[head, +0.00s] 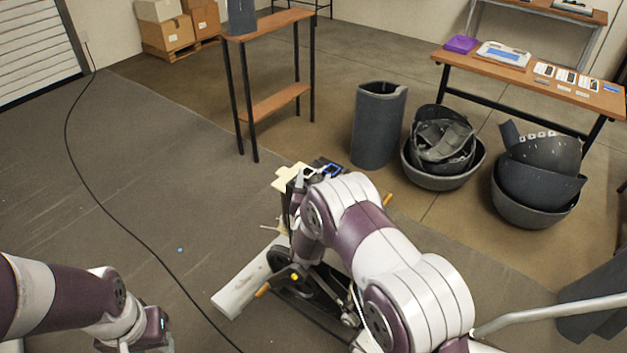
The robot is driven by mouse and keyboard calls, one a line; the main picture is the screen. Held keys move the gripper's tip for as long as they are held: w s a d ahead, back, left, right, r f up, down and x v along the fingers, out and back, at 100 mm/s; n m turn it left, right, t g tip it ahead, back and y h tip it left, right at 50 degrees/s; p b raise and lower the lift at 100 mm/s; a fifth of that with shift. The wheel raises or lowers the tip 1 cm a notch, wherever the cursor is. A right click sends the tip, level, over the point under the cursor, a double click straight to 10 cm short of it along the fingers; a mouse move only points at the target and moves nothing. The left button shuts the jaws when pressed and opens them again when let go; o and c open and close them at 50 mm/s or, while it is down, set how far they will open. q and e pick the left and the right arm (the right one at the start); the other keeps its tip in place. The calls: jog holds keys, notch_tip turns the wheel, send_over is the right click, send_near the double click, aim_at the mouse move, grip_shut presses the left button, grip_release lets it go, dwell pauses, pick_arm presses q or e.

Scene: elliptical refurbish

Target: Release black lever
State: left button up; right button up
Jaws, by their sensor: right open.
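The elliptical machine (310,298) stands in front of me, with a dark frame, a round black cover and a pale rail (245,280) at its left. My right arm reaches over it and hides much of its upper part. My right gripper (297,190) is open at the upper left of the machine, close to a cream-coloured part (285,176). I cannot make out the black lever for sure; it may be behind my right arm. My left gripper (142,342) is low at the left, partly cut off by the bottom edge, away from the machine.
A narrow wooden shelf (270,27) stands behind the machine. A dark grey cylinder (377,125) and bins of dark shells (440,180) are to the right. A table (535,75) holds a purple item (461,44). A black cable (105,205) crosses the open floor at left.

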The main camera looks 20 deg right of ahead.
aim_at(314, 177)
grip_shut()
jog(key=shift+r+p, duration=0.55)
jog(key=shift+r, duration=1)
grip_release()
jog(key=shift+s, duration=0.1)
jog(key=b+v, duration=0.2)
jog(key=v, duration=1)
jog(key=shift+s, duration=0.3)
